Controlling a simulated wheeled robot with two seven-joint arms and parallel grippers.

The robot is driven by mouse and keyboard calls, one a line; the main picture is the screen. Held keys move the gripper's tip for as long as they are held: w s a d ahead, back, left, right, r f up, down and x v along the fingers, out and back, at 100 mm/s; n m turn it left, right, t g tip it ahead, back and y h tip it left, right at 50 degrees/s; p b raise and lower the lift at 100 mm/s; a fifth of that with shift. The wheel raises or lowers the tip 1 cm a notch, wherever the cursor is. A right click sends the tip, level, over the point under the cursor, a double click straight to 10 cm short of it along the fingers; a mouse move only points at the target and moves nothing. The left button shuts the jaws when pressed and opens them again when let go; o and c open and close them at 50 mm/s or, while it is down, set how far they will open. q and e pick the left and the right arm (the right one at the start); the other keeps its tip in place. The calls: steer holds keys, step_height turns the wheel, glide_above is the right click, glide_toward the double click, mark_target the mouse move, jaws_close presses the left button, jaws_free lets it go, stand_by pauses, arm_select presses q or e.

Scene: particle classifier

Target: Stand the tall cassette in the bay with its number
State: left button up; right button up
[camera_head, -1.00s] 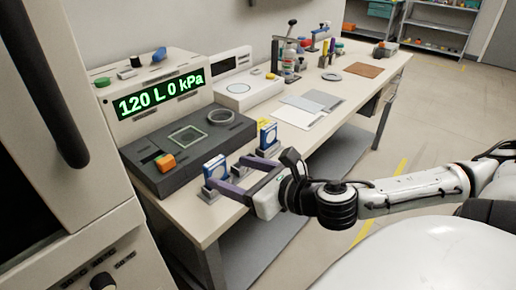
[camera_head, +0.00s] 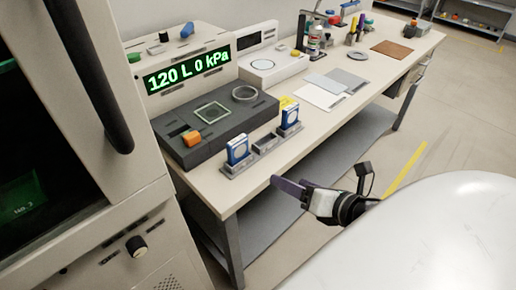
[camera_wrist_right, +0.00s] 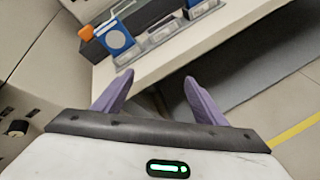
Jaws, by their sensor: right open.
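Two blue-and-white cassettes stand upright in a low grey rack (camera_head: 264,148) at the bench's front edge. The left cassette (camera_head: 237,151) is in the left bay and the right cassette (camera_head: 290,116) in the right bay; the middle bay looks empty. I cannot tell which cassette is taller, and no bay numbers are readable. My right gripper (camera_head: 288,188) is open and empty, in front of the bench edge and apart from the rack. In the right wrist view, the gripper (camera_wrist_right: 157,86) has spread purple fingers, with the left cassette (camera_wrist_right: 115,39) beyond them. My left gripper is not in view.
White sheets (camera_head: 319,96) lie to the right. A cabinet (camera_head: 105,215) stands close at left. A lower shelf (camera_head: 275,205) sits under the bench.

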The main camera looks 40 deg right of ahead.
steer(key=s+a+f+m+g+y, duration=0.1)
steer(key=s+a+f+m+g, duration=0.2)
steer(key=f+m, duration=0.55)
steer(key=s+a+f+m, duration=0.3)
steer(key=a+f+m, duration=0.2)
steer(key=f+m, duration=0.35)
steer(key=a+f+m+g+y, duration=0.1)
steer(key=a+f+m+y, duration=0.1)
steer(key=a+m, duration=0.7)
steer(key=shift+s+a+f, duration=0.2)
steer(key=shift+a+f, duration=0.6)
steer(key=shift+a, duration=0.05)
steer(key=shift+d, duration=0.1)
